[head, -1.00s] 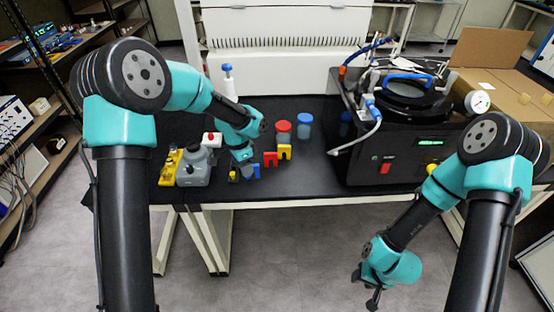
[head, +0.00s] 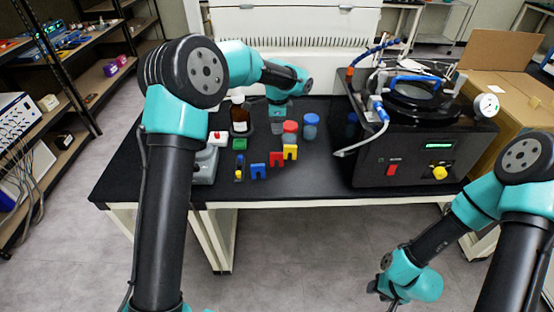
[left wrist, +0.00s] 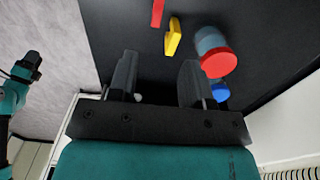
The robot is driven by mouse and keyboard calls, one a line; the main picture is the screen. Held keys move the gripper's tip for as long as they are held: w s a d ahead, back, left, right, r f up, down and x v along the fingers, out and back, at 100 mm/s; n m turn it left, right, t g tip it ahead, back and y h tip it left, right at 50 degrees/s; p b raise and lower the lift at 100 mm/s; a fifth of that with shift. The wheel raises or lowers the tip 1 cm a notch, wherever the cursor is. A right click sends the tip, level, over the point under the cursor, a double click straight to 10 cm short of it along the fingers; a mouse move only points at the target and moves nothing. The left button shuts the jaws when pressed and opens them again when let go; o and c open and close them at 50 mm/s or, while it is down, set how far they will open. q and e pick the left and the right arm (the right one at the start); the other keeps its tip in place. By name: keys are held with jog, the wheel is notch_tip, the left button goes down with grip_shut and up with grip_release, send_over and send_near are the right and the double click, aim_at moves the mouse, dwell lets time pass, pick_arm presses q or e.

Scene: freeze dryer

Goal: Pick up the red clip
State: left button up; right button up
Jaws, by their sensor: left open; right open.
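The red clip (head: 277,159) stands on the black table between a blue clip (head: 258,172) and a yellow clip (head: 290,152). In the left wrist view the red clip (left wrist: 157,12) is at the top edge, partly cut off, with the yellow clip (left wrist: 172,37) below it. My left gripper (head: 277,127) is behind the clips, just left of the red-lidded jar (head: 290,131). In its wrist view, the left gripper (left wrist: 158,65) is open with nothing between its fingers. My right gripper (head: 386,292) is open, low in front of the table, far from the clip.
A blue-lidded jar (head: 311,126) stands right of the red-lidded one. The black freeze dryer (head: 415,160) fills the table's right side.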

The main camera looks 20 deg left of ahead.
aim_at(277, 153)
pick_arm(q)
notch_tip(277, 153, down, 11)
jog(key=shift+f, duration=0.1)
dwell(0.3)
jog(key=shift+s+f, duration=0.2)
jog(key=shift+f, duration=2.35)
jog(key=shift+c, duration=0.2)
grip_shut()
